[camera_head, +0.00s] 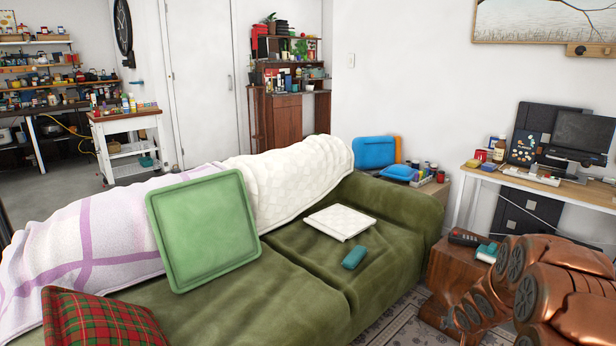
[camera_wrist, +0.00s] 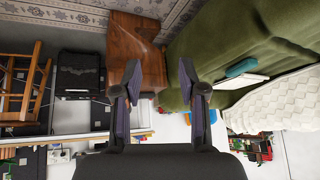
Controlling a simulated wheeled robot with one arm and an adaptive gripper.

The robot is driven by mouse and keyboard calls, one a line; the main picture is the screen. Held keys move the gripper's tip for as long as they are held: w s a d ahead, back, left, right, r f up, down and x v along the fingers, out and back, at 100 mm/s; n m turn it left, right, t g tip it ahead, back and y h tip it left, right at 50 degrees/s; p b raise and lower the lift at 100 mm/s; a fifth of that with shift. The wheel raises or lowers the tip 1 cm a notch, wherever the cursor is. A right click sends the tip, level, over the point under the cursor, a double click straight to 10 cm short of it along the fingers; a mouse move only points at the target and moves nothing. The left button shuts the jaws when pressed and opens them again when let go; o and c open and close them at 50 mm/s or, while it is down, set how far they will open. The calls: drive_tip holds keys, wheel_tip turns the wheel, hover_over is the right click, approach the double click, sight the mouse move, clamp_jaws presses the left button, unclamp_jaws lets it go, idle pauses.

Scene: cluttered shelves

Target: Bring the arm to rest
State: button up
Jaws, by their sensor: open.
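My gripper (camera_wrist: 159,66) shows in the wrist view with its two dark fingers spread apart and nothing between them. The wrist picture is upside down. Past the fingers stand a brown wooden side table (camera_wrist: 137,42) and the green sofa (camera_wrist: 225,45), both apart from the fingertips. In the head view my copper-coloured arm (camera_head: 545,290) is folded at the lower right, in front of part of the side table (camera_head: 460,268). The fingers are not visible in the head view.
The green sofa (camera_head: 300,262) fills the middle, with a green tray-like panel (camera_head: 203,230), a folded white cloth (camera_head: 340,222) and a teal object (camera_head: 354,257) on it. The side table carries a dark device (camera_head: 465,237). A desk (camera_head: 560,190) stands at the right.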

drive_tip(key=s+a+r+n+g+h+p, duration=0.15)
drive_tip(key=s+a+r+p, duration=0.3)
drive_tip(key=s+r, duration=0.5)
drive_tip(key=s+a+r+g+y+p, duration=0.1)
drive_tip(key=s+a+r+g+p, duration=0.15)
drive_tip(key=s+r+p, duration=0.7)
drive_tip(key=s+a+r+n+g+p, duration=0.1)
drive_tip(key=s+a+r+p, duration=0.1)
drive_tip(key=s+a+r, duration=0.3)
drive_tip(key=s+a+r+n+g+y+p, duration=0.1)
drive_tip(key=s+a+r+g+p, duration=0.1)
drive_tip(key=s+a+r, duration=0.3)
drive_tip(key=s+a+r+n+g+y+p, duration=0.1)
drive_tip(key=s+a+r+p, duration=0.1)
drive_tip(key=s+a+r, duration=0.3)
drive_tip(key=s+r, duration=0.4)
drive_tip(key=s, duration=0.6)
drive_tip(key=shift+s+r+g, duration=0.3)
drive_tip(key=shift+r, duration=0.1)
